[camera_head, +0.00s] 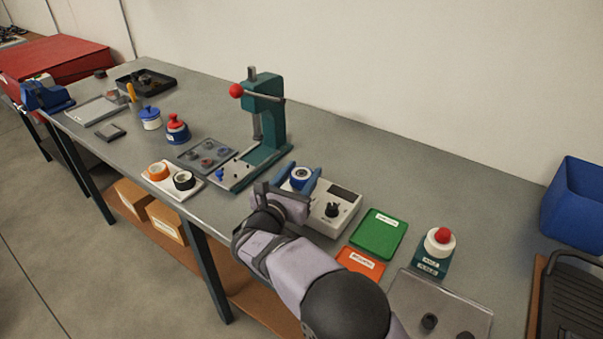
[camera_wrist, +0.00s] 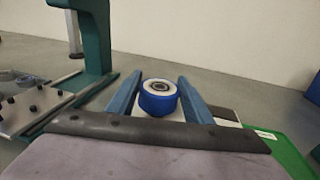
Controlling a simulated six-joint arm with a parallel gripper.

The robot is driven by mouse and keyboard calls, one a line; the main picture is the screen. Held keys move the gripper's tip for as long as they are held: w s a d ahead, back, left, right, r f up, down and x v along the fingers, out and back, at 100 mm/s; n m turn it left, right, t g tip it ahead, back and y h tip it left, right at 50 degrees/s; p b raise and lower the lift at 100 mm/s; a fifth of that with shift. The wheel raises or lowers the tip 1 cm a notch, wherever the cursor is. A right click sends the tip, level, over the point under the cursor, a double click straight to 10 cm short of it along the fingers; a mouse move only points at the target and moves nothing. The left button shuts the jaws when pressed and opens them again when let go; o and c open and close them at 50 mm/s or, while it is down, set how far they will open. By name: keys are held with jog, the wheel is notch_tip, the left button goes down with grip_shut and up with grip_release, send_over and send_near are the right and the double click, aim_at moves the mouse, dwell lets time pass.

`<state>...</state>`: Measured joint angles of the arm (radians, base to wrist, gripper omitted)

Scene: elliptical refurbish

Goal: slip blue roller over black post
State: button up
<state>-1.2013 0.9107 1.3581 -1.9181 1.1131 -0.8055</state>
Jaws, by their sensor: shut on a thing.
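The blue roller (camera_head: 300,176) has a white ring face and a dark bored centre. My gripper (camera_head: 299,179) is shut on it, with one blue finger on each side. In the wrist view the roller (camera_wrist: 158,104) sits upright between the fingers (camera_wrist: 158,90), bore facing up. It is over or just beside the rear of a white box (camera_head: 327,218) with a dark display. A short black upright piece (camera_head: 333,210) stands on that box; I cannot tell if it is the black post or a knob. Whether the roller touches the box is hidden.
A green press (camera_head: 266,125) with a red ball handle stands to the left. A white tray (camera_head: 198,191) holds an orange and a black-centred roller. Green (camera_head: 378,233) and orange (camera_head: 360,262) pads lie to the right, with a red-topped button (camera_head: 438,240) beyond.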

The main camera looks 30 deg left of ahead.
jog(key=shift+f+b, duration=0.5)
jog(key=shift+f, duration=0.05)
jog(key=o, duration=0.8)
jog(key=shift+o, duration=0.2)
jog(key=shift+v, duration=5.5)
